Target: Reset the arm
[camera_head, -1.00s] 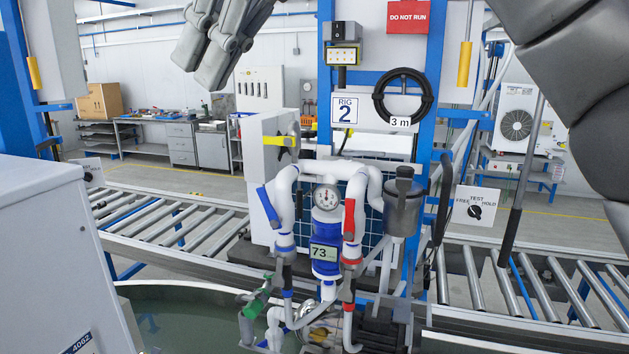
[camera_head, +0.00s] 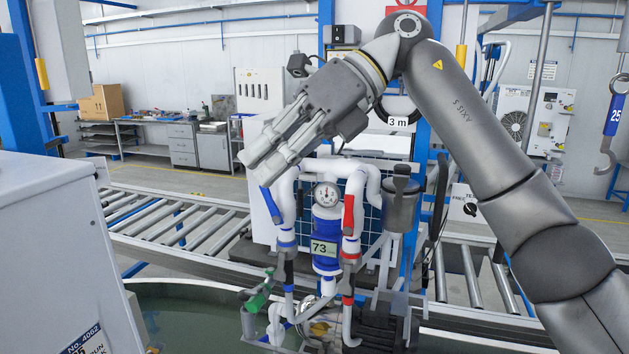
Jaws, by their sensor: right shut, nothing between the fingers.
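My right arm comes in from the right edge, bends at the top of the view and reaches down to the left. My right gripper (camera_head: 254,168) is shut and empty, its fingers pointing down-left. In the picture it hangs just above the pump rig's blue-handled pipe, in front of the white cabinet; I cannot tell the gap in depth. The pump rig (camera_head: 327,222) has white pipes, a round gauge, a blue body reading 73, and blue and red handles (camera_head: 348,214). My arm hides the rig number sign. My left gripper is out of view.
A roller conveyor (camera_head: 170,222) runs behind the rig. A water tank (camera_head: 190,305) lies below it, and a large white box (camera_head: 50,240) stands at the near left. A blue post and a hose coil stand behind my arm. A hook with a blue tag (camera_head: 612,115) hangs at the far right.

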